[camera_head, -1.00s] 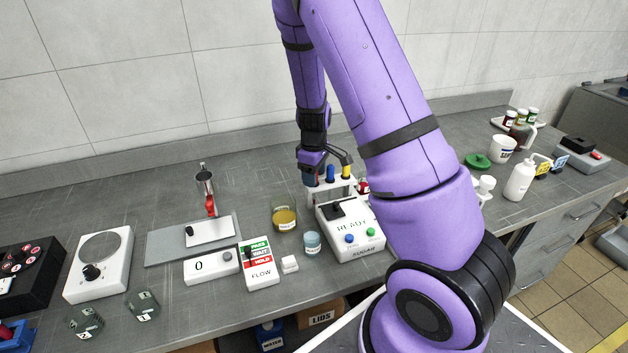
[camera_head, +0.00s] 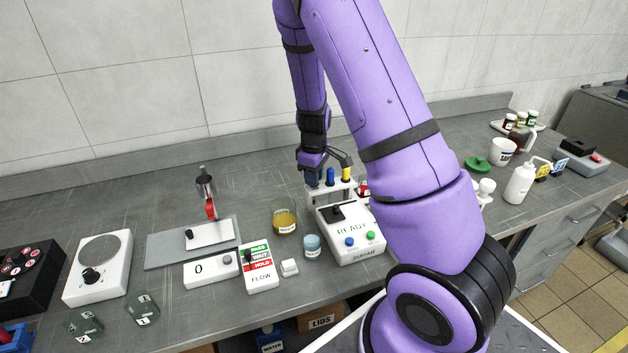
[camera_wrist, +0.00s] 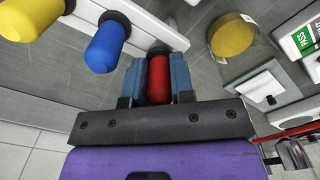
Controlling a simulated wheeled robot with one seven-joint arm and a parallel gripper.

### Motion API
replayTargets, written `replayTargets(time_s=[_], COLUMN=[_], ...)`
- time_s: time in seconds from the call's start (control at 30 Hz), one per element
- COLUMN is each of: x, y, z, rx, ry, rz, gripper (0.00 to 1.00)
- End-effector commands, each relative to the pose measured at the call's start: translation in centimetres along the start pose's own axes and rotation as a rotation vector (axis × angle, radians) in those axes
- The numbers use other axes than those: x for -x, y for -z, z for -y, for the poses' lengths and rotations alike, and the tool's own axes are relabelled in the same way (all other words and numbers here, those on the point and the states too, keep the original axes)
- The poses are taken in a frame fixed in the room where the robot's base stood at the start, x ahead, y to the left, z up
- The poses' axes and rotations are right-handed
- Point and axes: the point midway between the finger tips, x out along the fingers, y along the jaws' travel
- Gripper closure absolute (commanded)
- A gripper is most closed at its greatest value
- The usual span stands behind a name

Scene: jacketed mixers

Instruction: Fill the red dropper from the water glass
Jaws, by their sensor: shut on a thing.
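My gripper (camera_wrist: 158,80) is shut on the red dropper (camera_wrist: 158,82), whose red bulb shows between the two blue-lined fingers in the wrist view. The dropper is at the white rack (camera_head: 338,188), beside the blue dropper (camera_wrist: 104,48) and the yellow dropper (camera_wrist: 32,18). I cannot tell whether its tip is still inside the rack. In the head view my gripper (camera_head: 313,172) is at the rack's left end and hides the red dropper. The water glass (camera_head: 312,246), a small glass with pale blue content, stands in front of the rack, left of the READY box.
The READY box (camera_head: 352,232) stands in front of the rack. A small white block (camera_head: 289,267) and the FLOW box (camera_head: 259,268) stand near the water glass. The bench behind the yellow glass is clear.

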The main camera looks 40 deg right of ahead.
Motion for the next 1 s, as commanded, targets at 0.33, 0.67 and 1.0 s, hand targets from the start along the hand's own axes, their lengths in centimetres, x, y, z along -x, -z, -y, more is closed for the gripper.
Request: replayTargets(time_s=[0.33, 0.67, 1.0], x=[6.3, 9.8, 11.8], y=[0.1, 0.0, 0.0], z=[0.0, 0.0, 0.0], rx=[0.001, 0.0, -0.001], ry=[-0.003, -0.001, 0.0], rz=[-0.003, -0.001, 0.0], gripper=[0.99, 0.99, 0.99])
